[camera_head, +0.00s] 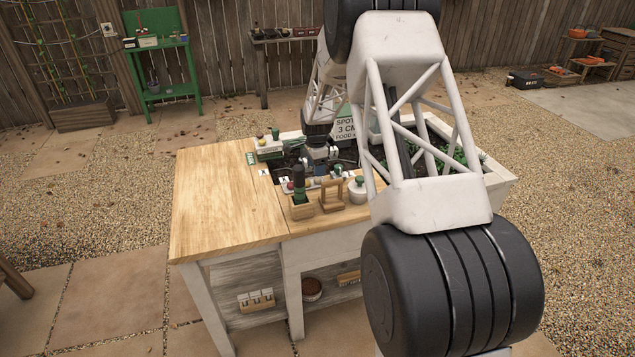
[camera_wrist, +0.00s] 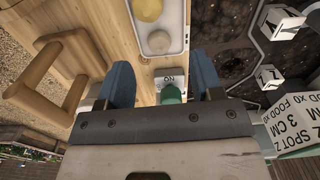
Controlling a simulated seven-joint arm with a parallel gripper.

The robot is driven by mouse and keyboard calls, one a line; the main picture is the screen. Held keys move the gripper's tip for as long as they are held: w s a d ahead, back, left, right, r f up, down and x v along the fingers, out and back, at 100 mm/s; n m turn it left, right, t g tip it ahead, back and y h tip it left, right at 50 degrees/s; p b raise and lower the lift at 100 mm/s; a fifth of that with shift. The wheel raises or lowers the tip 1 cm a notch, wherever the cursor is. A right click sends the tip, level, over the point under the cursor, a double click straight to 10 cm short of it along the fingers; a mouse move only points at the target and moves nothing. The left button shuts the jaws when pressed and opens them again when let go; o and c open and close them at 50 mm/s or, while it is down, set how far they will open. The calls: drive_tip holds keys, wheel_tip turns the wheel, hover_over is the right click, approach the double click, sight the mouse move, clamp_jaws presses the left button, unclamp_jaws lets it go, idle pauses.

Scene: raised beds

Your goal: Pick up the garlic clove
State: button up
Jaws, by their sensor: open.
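A white tray (camera_wrist: 182,45) lies on the wood in the wrist view, ahead of my gripper (camera_wrist: 160,72). In it are a round yellowish item (camera_wrist: 148,10), cut by the top edge, and a small pale beige item (camera_wrist: 160,42). The pale one may be the garlic clove; I cannot tell for sure. My gripper's blue fingers are apart, with nothing held between them. The pale item lies just beyond the fingertips. In the head view my gripper (camera_head: 318,152) is over the bench by the tray (camera_head: 312,184), whose contents are small and partly hidden.
A wooden frame (camera_wrist: 28,90) stands left of my fingers. A green-topped object (camera_wrist: 171,93) and white label (camera_wrist: 170,80) are between and below them. Dark soil (camera_wrist: 225,40) with numbered markers and a sign (camera_wrist: 300,125) are at right. The bench's left top (camera_head: 225,195) is clear.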

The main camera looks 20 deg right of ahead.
sight(318, 180)
drive_tip(key=shift+f, duration=0.15)
drive_tip(key=shift+s+f, duration=0.1)
drive_tip(key=shift+f, duration=2.4)
drive_tip(key=shift+f, duration=0.1)
drive_tip(key=c, duration=0.8)
